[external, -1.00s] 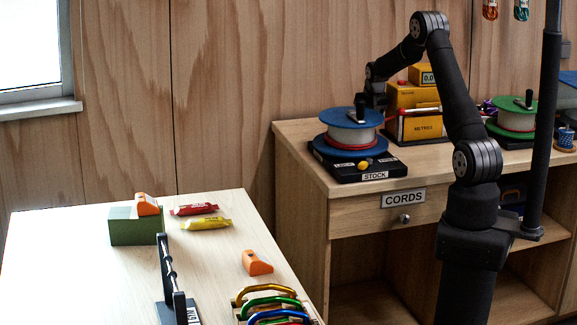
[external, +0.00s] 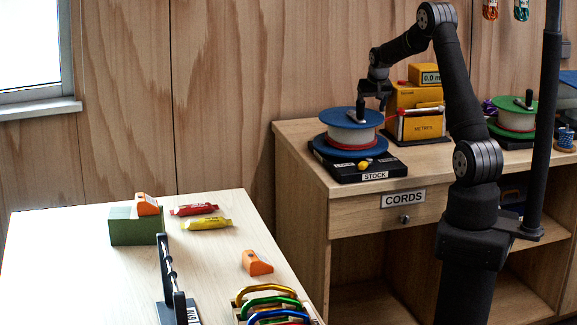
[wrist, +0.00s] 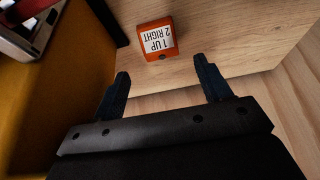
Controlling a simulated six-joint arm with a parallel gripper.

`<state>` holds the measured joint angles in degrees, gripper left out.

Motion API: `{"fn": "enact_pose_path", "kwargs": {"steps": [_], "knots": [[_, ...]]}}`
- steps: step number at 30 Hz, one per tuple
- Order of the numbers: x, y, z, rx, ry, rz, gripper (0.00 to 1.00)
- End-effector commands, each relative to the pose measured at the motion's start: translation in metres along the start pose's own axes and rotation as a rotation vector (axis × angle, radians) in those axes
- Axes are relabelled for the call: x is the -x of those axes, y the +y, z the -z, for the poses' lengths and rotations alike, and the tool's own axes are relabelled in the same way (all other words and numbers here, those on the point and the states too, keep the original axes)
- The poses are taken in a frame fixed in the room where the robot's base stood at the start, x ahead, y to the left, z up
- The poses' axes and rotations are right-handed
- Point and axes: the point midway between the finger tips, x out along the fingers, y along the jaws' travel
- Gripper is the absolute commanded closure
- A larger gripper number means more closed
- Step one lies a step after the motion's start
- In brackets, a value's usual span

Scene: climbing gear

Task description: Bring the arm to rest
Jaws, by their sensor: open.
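My gripper (external: 372,106) hangs above the wooden cabinet top, behind the blue-rimmed spool and left of the yellow meter box. In the wrist view its two dark fingers (wrist: 163,84) stand wide apart with nothing between them. Past the fingertips, an orange block (wrist: 158,38) with a white label reading "1 UP 2 RIGHT" sits on a wooden surface. I cannot pick out this block in the external view.
The blue-rimmed spool (external: 350,136) stands on a black STOCK base (external: 352,172). The yellow meter box (external: 415,112) is close to the gripper, and its side fills the wrist view's left. A green-rimmed spool (external: 516,117) stands farther right. A pale table (external: 100,270) holds several items.

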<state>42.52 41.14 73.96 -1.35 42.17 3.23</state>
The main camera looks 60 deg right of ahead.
Motion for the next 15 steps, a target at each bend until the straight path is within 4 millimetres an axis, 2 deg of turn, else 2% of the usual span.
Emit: {"fn": "enact_pose_path", "kwargs": {"steps": [3,12,13,15], "knots": [[-0.025,0.000,-0.001,0.000,-0.004,0.000,0.30],[-0.078,0.000,-0.001,0.000,-0.002,0.000,0.30],[-0.075,0.000,0.001,0.000,0.002,0.000,0.30],[-0.057,0.000,0.008,0.000,0.005,0.000,0.30]]}}
